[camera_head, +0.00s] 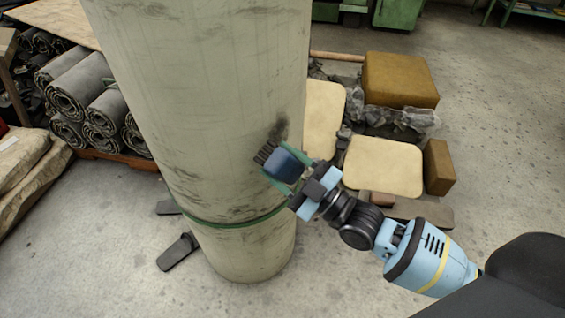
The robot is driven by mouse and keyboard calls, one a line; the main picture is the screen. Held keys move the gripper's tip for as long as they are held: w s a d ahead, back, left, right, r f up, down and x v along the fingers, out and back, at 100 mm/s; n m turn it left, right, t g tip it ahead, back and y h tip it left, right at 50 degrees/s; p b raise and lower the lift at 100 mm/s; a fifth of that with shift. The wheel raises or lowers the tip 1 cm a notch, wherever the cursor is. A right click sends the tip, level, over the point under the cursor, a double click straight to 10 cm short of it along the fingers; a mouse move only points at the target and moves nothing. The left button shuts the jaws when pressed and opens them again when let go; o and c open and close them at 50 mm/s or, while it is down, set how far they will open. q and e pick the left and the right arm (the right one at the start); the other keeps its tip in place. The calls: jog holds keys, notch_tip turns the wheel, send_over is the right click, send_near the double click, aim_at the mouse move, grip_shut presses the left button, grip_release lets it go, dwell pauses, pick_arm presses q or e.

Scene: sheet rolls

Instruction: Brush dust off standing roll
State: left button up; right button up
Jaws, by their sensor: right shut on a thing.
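A large pale roll (215,110) stands upright in the middle of the view, with a green band (235,221) around its lower part. Dark smudges of dust mark its surface, with a dark patch (279,130) near its right edge. My right gripper (290,180) comes in from the right and is shut on a blue brush (284,165) with dark bristles. The bristles are at the roll's right side, just below the dark patch. I cannot tell whether they touch it. My left gripper is not in view.
Grey rolls (78,85) lie stacked at the left on a wooden base. Cream pads (384,166), a brown block (399,79) and grey scraps lie behind my right arm. Dark flat pieces (178,251) lie at the roll's foot. The floor at front left is clear.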

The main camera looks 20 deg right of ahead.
aim_at(274, 138)
jog(key=shift+w+a, duration=0.15)
jog(key=shift+w, duration=0.15)
jog(key=shift+w+a, duration=0.15)
jog(key=shift+w, duration=0.25)
jog(key=shift+w+a+b, duration=0.15)
jog(key=shift+w+b, duration=0.2)
jog(key=shift+w, duration=0.05)
dwell(0.4)
jog(key=shift+w+d+b, duration=0.15)
jog(key=shift+w+d, duration=0.15)
jog(key=shift+d, duration=0.5)
jog(key=shift+w+d+b, duration=0.15)
jog(key=shift+w+d, duration=0.1)
jog(key=shift+d, duration=0.5)
jog(key=shift+w+d, duration=0.1)
jog(key=shift+d, duration=0.15)
